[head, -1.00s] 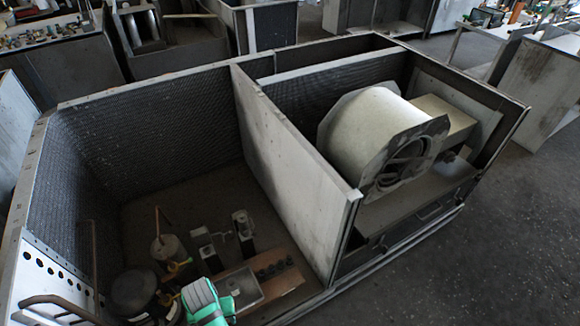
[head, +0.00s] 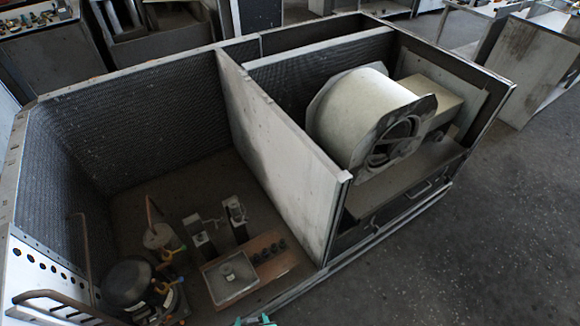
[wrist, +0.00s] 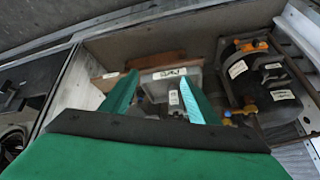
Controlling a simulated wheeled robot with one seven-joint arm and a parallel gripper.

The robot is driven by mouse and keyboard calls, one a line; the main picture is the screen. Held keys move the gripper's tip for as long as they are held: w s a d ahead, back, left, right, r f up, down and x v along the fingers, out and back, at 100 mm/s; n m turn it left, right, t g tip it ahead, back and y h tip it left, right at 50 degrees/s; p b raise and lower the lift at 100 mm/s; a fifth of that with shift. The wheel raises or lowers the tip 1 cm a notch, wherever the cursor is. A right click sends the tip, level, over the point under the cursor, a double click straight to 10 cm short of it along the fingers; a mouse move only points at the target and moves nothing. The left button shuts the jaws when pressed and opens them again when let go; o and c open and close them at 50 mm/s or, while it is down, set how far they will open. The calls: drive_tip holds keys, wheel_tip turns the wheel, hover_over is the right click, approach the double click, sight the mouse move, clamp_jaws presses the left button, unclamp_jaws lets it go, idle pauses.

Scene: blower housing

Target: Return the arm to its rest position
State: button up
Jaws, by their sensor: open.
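My gripper (wrist: 158,98) shows in the wrist view with its two green fingers spread apart and nothing between them. Beyond the fingers is a labelled grey box (wrist: 168,75) in the housing. In the head view only a small green piece of my arm end shows at the bottom edge, so the fingers cannot be made out there. The blower housing (head: 285,180) is an open metal box with a white drum-shaped blower (head: 352,115) in its right compartment.
The left compartment holds a black compressor (head: 127,282), a metal tray (head: 231,277) on a brown board, and several small parts. A white partition (head: 275,155) stands between the compartments. Dark floor (head: 470,240) is open at the right. Other cabinets stand behind.

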drive_tip(key=s+d+r+t, duration=0.3)
drive_tip(key=s+d+r, duration=0.1)
drive_tip(key=r, duration=0.5)
drive_tip(key=s+d+r+m+t+h, duration=0.1)
drive_tip(key=s+d+r+t, duration=0.2)
drive_tip(key=r, duration=0.5)
drive_tip(key=s+d+r+t+h, duration=0.1)
drive_tip(key=s+d+r+t, duration=0.2)
drive_tip(key=r, duration=0.6)
drive_tip(key=shift+s+d+r+m+t, duration=0.3)
drive_tip(key=shift+s+d+r+m, duration=0.1)
drive_tip(key=shift+s+d, duration=0.65)
drive_tip(key=shift+w+f, duration=0.1)
drive_tip(key=shift+w, duration=0.05)
drive_tip(key=shift+c, duration=0.6)
